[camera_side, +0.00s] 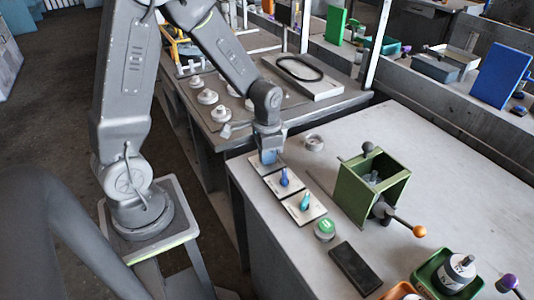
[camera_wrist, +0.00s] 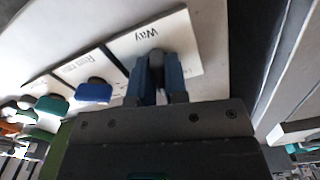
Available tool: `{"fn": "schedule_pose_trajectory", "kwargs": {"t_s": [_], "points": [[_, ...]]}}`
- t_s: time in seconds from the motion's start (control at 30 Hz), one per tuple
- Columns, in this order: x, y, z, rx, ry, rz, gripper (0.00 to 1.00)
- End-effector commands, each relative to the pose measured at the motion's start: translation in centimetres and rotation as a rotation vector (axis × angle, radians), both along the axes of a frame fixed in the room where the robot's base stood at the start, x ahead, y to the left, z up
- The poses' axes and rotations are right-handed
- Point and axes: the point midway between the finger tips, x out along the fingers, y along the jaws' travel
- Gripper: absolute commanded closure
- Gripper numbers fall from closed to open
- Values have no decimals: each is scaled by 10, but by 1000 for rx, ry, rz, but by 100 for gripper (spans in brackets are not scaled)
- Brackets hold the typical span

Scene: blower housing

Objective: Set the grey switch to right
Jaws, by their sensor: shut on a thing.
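The grey switch (camera_wrist: 156,62) is a dark grey knob on a white plate marked "Way" (camera_wrist: 188,34) in the wrist view. My gripper (camera_wrist: 155,82) has its two blue fingers on either side of this knob and is shut on it. In the side view my gripper (camera_side: 269,157) reaches down onto the farthest of three white plates and hides the knob. Which way the knob points cannot be told, as the fingers cover much of it.
A blue knob (camera_side: 284,177) and a teal knob (camera_side: 304,202) sit on the neighbouring plates, close by. A green button (camera_side: 325,228) and a dark pad (camera_side: 355,268) lie nearer. A green box (camera_side: 360,200) with an orange-tipped lever (camera_side: 419,231) stands right.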

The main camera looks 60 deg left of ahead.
Motion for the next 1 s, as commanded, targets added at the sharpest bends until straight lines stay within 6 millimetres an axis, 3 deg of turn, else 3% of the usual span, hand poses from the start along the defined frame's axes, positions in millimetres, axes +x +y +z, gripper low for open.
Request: {"fn": "schedule_pose_trajectory", "kwargs": {"t_s": [0.27,0.57,0.83,0.87,1.0], "points": [[1,0,1,0,-4,-26,100],[1,0,1,1,-4,-345,100],[1,0,1,0,-5,-380,100],[1,0,1,0,-5,-380,83],[1,0,1,0,-3,-379,70]]}}
